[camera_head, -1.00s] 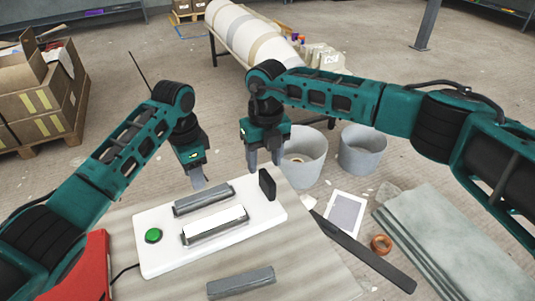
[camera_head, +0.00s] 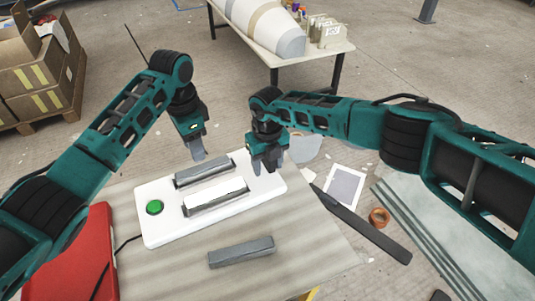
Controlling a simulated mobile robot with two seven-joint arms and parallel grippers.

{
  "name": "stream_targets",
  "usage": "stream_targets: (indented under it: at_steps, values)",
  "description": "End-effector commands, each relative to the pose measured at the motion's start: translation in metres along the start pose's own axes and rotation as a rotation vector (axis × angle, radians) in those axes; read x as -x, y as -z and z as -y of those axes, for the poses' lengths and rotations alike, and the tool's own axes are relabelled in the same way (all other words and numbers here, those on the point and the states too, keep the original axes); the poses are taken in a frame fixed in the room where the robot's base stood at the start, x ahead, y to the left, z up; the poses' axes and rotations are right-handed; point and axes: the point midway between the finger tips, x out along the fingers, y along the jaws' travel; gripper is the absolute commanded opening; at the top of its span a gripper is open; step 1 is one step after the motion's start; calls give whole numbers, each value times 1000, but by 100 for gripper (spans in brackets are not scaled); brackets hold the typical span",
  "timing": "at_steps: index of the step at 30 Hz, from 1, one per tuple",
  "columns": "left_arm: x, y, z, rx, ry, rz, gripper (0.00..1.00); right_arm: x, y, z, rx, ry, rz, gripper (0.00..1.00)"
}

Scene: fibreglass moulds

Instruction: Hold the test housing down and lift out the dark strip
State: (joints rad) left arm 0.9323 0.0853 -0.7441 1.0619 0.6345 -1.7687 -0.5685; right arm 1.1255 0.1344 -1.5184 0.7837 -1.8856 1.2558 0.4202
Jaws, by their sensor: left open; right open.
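My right gripper (camera_head: 267,168) is open, fingers pointing down at that place. I cannot tell whether it touches the strip.
A loose grey bar (camera_head: 241,252) lies in front of the housing. A red object (camera_head: 75,260) is at left. A long dark bar (camera_head: 362,225), a framed sheet (camera_head: 345,185) and a tape roll (camera_head: 379,217) lie to the right. Grey sheets (camera_head: 420,225) are stacked beyond.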

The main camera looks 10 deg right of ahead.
Motion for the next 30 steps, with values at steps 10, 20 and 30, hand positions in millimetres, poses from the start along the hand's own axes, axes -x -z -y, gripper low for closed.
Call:
stream_targets:
  at_steps: [10,20,30]
  values:
    - [0,0,0,0,0,0,43,-2,0,0,0,0,0,49]
    - [0,0,0,0,0,0,43,-2,0,-1,1,-1,0,18]
    - [0,0,0,0,0,0,43,-2,0,-1,1,-2,0,0]
